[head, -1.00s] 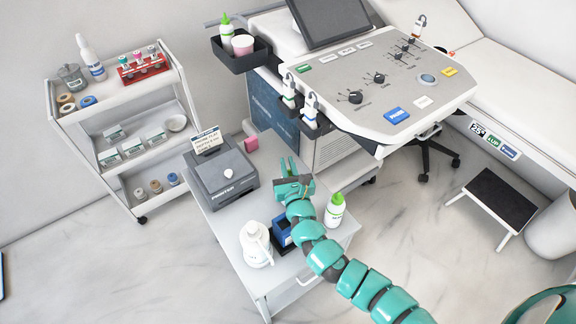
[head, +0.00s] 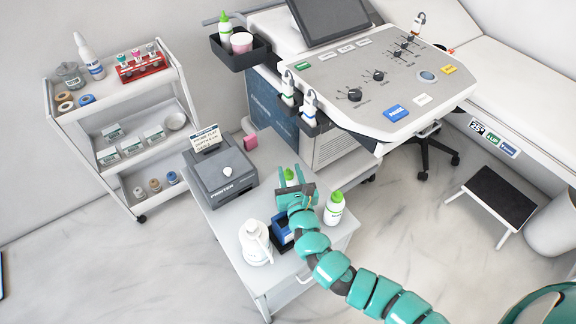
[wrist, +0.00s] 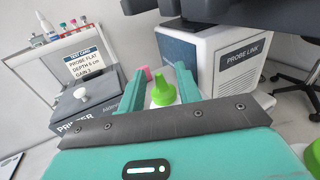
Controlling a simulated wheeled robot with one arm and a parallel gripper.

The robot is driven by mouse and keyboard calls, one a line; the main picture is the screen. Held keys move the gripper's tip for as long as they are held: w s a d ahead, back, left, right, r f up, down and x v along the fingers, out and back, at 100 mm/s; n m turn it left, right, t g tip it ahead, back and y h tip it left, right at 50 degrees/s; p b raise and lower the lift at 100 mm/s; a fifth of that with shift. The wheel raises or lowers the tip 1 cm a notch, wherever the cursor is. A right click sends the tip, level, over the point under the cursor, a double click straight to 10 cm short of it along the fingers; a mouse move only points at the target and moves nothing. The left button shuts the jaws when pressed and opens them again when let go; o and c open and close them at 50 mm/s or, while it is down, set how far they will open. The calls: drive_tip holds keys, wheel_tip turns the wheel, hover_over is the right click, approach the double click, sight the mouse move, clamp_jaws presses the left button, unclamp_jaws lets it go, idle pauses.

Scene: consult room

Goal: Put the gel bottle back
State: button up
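A gel bottle with a bright green cap (wrist: 162,92) is between the two fingers of my gripper (wrist: 155,80) in the wrist view, closer to the right finger. Its cap also shows in the head view (head: 290,175), while its body is mostly hidden by my gripper (head: 290,182). My gripper is open around it, with a visible gap on the left side. A second green-capped bottle (head: 334,210) stands upright on the small cart (head: 300,287), right of my arm. A third one (head: 225,24) stands in the black tray (head: 238,60) on the ultrasound machine.
On the cart are a grey printer (head: 222,182) with a card, a pink block (head: 250,142), a white pump bottle (head: 254,245) and a blue box (head: 281,232). The console (head: 380,90) overhangs behind the cart. A shelf trolley (head: 125,110) stands at the left.

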drive_tip(key=v, duration=0.8)
drive_tip(key=shift+s+b, duration=0.1)
drive_tip(key=shift+b, duration=0.25)
